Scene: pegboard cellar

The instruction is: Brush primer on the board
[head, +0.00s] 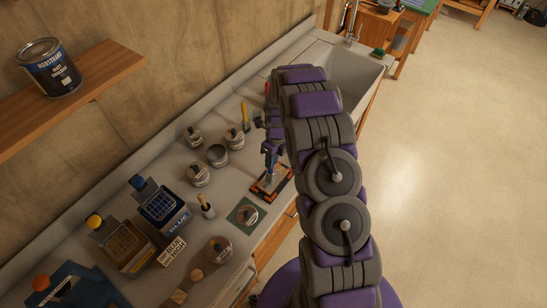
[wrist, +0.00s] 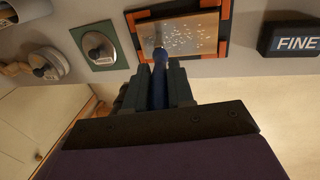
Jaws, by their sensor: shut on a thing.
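The board (head: 284,186) lies flat on the counter, a brown panel with orange pieces at its corners. In the wrist view the board (wrist: 205,51) carries several scattered whitish dabs. My gripper (head: 271,151) is above the board in the head view. In the wrist view my gripper (wrist: 159,88) is shut on a brush (wrist: 160,57) with a blue handle. The brush points at the left part of the board; I cannot tell whether its bristles touch. A round tin (head: 247,214) sits on a green mat (head: 234,217) beside the board; it also shows in the wrist view (wrist: 97,48).
Several tins, including an open one (head: 217,155), stand toward the wall. Blue (head: 160,205) and yellow (head: 122,243) boxes stand at left. A FINE block (wrist: 296,40) lies right of the board. A sink (head: 345,78) is beyond; a shelf (head: 100,80) holds a can (head: 48,68).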

